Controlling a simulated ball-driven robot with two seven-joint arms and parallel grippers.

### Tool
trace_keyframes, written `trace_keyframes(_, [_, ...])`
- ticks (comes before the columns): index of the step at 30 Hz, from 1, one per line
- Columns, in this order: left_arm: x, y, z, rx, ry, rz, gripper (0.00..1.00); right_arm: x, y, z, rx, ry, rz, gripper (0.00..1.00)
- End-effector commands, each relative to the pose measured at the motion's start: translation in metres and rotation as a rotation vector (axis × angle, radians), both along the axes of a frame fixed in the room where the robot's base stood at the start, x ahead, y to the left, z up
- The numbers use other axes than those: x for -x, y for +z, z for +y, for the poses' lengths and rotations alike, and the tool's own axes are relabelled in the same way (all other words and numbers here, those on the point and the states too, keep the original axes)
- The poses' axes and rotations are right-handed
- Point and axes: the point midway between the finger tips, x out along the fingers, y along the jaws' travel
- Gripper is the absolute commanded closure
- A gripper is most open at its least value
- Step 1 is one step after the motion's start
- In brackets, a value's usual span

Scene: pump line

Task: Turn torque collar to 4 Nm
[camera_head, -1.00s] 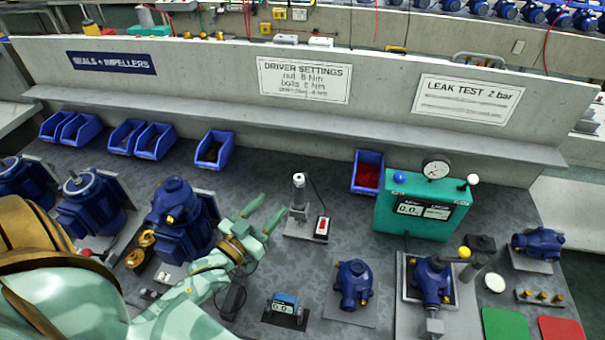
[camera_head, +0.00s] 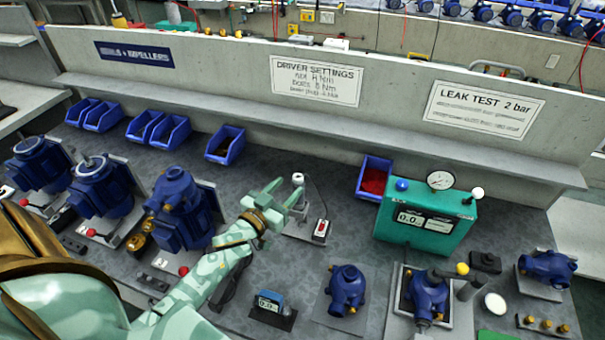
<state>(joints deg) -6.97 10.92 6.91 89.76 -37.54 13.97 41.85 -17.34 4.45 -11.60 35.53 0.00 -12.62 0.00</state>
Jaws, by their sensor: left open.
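A driver (camera_head: 298,178) with a pale top stands upright in a stand on a small grey plate, near the middle of the bench. It is likely the tool with the torque collar; the collar and any scale on it are too small and covered to read. My left gripper (camera_head: 289,188) is open, its two green fingers pointing at the driver's upper part. One finger overlaps the driver in the picture; whether they touch I cannot tell. The driver settings sign (camera_head: 316,80) hangs on the wall behind. My right gripper is not in view.
A small display unit (camera_head: 269,303) and a blue pump (camera_head: 347,288) stand in front, the green leak tester (camera_head: 424,222) to the right. Blue motors (camera_head: 180,205) stand left, close to my left arm. Blue bins (camera_head: 225,146) line the back.

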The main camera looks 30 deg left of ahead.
Motion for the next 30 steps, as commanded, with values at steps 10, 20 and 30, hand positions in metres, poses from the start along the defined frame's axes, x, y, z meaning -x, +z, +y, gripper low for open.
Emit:
trace_keyframes(10, [-0.068,-0.001,-0.003,0.000,-0.001,-0.001,0.53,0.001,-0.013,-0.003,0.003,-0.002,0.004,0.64])
trace_keyframes(20, [-0.078,0.000,-0.003,0.001,-0.001,0.000,0.53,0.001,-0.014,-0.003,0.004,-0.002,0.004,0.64])
trace_keyframes(30, [-0.078,0.000,-0.003,0.001,-0.001,0.000,0.98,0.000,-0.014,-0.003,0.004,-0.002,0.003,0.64])
